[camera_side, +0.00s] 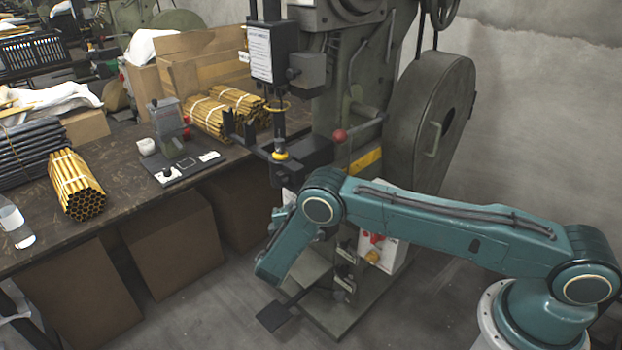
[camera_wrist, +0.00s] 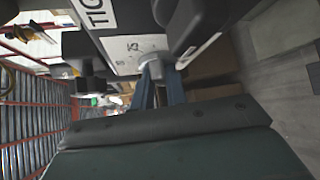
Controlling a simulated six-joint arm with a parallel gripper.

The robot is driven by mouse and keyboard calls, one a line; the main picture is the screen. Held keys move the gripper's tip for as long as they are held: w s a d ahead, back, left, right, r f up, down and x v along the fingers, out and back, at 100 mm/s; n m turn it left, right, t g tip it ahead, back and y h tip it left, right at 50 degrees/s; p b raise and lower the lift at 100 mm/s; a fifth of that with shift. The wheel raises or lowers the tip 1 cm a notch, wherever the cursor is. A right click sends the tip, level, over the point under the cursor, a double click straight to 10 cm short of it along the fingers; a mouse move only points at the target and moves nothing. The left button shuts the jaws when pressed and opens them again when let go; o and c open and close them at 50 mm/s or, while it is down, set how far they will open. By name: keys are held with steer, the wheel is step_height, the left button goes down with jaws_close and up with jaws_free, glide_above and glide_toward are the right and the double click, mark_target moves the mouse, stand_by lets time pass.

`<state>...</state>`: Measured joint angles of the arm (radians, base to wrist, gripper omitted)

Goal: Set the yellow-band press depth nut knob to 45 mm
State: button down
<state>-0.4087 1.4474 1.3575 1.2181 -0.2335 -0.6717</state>
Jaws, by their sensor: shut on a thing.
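The press with the yellow band (camera_side: 367,161) stands in the middle of the side view. In the wrist view, my gripper (camera_wrist: 160,76) has its two blue-grey fingers close together at a pale grey round knob (camera_wrist: 152,69). The knob sits below a dark housing with white labels (camera_wrist: 125,50). My gripper is shut on this knob. I cannot read any depth scale or number on it, nor confirm that it is the depth nut. In the side view my gripper is not clearly visible; my arm hides part of the press's lower front.
In the side view a red ball handle (camera_side: 340,136) sticks out from the press. A workbench (camera_side: 110,170) with tube bundles is on the left. A large flywheel guard (camera_side: 430,120) is behind.

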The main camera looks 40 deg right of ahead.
steer(key=c, duration=1.4)
jaws_free()
steer(key=v, duration=1.3)
steer(key=shift+s+a, duration=0.25)
steer(key=shift+s, duration=0.05)
steer(key=shift+r, duration=0.15)
